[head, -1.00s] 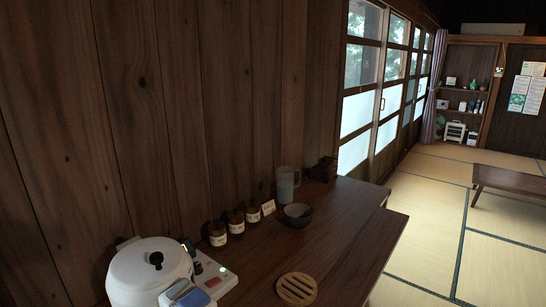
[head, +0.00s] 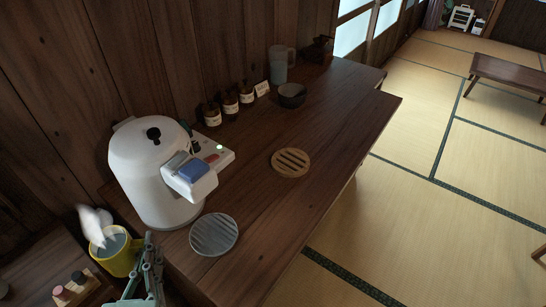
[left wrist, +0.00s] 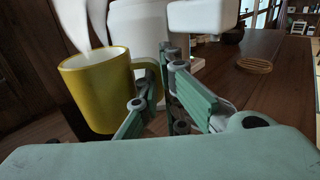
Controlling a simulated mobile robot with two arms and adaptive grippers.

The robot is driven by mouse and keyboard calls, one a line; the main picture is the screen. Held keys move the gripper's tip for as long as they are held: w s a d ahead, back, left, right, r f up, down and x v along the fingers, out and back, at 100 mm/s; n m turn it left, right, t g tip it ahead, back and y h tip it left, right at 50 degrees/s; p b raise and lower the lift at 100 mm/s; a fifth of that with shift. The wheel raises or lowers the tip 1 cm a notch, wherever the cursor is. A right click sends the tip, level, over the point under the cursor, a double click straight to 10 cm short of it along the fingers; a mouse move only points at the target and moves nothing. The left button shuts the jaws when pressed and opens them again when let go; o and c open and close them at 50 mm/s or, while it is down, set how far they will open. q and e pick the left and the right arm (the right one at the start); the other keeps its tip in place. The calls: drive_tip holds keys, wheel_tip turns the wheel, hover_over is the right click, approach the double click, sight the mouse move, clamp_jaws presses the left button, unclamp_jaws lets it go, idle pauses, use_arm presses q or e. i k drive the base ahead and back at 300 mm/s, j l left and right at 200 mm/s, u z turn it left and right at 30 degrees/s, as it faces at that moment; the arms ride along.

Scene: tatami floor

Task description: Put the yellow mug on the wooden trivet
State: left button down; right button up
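The yellow mug (head: 117,258) is upright at the lower left in the head view, beside the white kettle, with white steam rising from it. It also shows in the left wrist view (left wrist: 96,92), its handle toward my fingers. My left gripper (head: 152,262) is at the mug's right side, its fingers close together on the handle; the exact contact is partly hidden. The round slatted wooden trivet (head: 291,162) lies empty on the dark table. It also shows at the right in the left wrist view (left wrist: 254,66). My right gripper is not in view.
The white kettle (head: 150,180) stands between mug and trivet. A round, ribbed, pale coaster (head: 213,235) lies in front of it. Brown bottles (head: 230,105), a dark bowl (head: 291,95) and a grey mug (head: 281,65) stand farther back. Small jars (head: 70,287) sit lower left. Table around the trivet is clear.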

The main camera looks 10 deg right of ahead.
sight(297, 168)
drive_tip(key=i+l+u, duration=0.1)
drive_tip(key=l+u, duration=0.5)
drive_tip(key=u, duration=0.2)
drive_tip(key=l+u, duration=0.55)
drive_tip(key=l, duration=0.45)
drive_tip(key=k+l+u, duration=0.1)
drive_tip(key=l, duration=0.5)
drive_tip(key=k+l+u, duration=0.15)
drive_tip(key=l, duration=0.95)
drive_tip(key=k+l, duration=0.15)
drive_tip(key=l, duration=0.35)
